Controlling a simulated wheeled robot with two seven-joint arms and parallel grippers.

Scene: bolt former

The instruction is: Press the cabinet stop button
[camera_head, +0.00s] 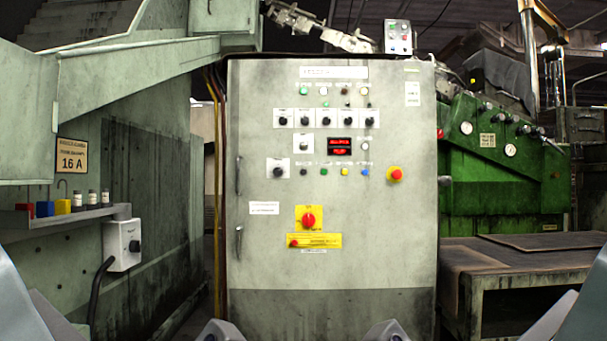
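The grey control cabinet (331,265) stands upright straight ahead, its door closed. A row of small controls includes a green button (324,171), a yellow button (344,171) and a blue button (365,171). Their labels are too small to read. A red rotary switch (308,218) on a yellow plate is lower down. My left gripper (220,331) and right gripper (387,331) only peek in at the bottom edge, below all these controls and apart from them; their fingers are mostly cut off.
A grey machine with a shelf (65,222) of small coloured blocks and jars stands at left, with a switch box (122,245). A green machine (500,165) and a worktable (520,262) are at right. The space before the cabinet's panel looks clear.

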